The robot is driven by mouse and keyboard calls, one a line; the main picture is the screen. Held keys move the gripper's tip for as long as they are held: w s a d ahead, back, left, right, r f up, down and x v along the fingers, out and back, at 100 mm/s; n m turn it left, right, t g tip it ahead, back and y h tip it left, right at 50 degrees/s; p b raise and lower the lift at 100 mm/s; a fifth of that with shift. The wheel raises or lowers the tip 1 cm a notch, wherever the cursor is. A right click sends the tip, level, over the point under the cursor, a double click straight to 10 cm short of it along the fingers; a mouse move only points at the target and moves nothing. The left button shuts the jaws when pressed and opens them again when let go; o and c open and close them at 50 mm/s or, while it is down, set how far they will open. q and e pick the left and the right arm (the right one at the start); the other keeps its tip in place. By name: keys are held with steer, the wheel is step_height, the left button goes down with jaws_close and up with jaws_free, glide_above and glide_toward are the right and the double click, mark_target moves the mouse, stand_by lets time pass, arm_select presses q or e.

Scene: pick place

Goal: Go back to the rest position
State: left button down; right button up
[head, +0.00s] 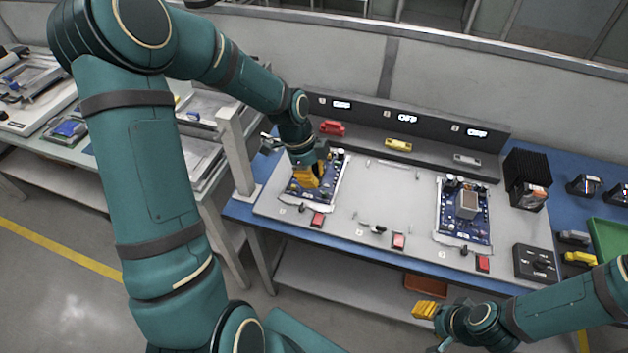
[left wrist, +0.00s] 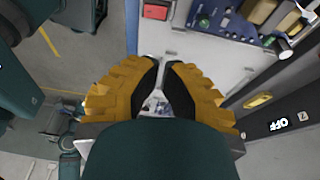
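My left gripper (head: 308,178) is at the left circuit board (head: 328,180) on the workbench in the head view, over its left part and hiding some of it. In the left wrist view my left gripper (left wrist: 162,64) has its yellow fingers drawn together at the tips, with only a narrow gap and nothing seen held. The left wrist view shows a board (left wrist: 229,18) at the top right, apart from the fingertips. My right gripper (head: 426,311) is at the bottom right of the head view, in front of the bench; its opening cannot be made out.
A second board (head: 450,225) with a light block on it lies on the right of the grey panel (head: 345,220). A black finned block (head: 527,170), a black box (head: 535,263) and a green tray (head: 608,240) stand at right. A post (head: 236,150) rises at the bench's left end.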

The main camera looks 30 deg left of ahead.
stand_by(0.4)
arm_select(q)
steer(key=s+d+f+n, duration=0.1)
steer(key=d+f+n, duration=0.1)
steer(key=d+f, duration=0.1)
steer(key=s+d+f+n, duration=0.1)
steer(key=d+f+n, duration=0.1)
steer(key=d+f, duration=0.1)
steer(key=d+f+n+h, duration=0.1)
steer(key=d+f+n, duration=0.2)
steer(key=d, duration=0.1)
steer(key=shift+s+d+f+t, duration=0.1)
steer(key=shift+s+d+t, duration=0.2)
steer(key=shift+s, duration=0.1)
steer(key=s+d+f+n, duration=0.7)
steer(key=s+n, duration=0.1)
steer(key=n, duration=0.1)
steer(key=shift+n+t+y, duration=0.3)
steer(key=shift+n+t, duration=0.1)
steer(key=shift+d, duration=0.1)
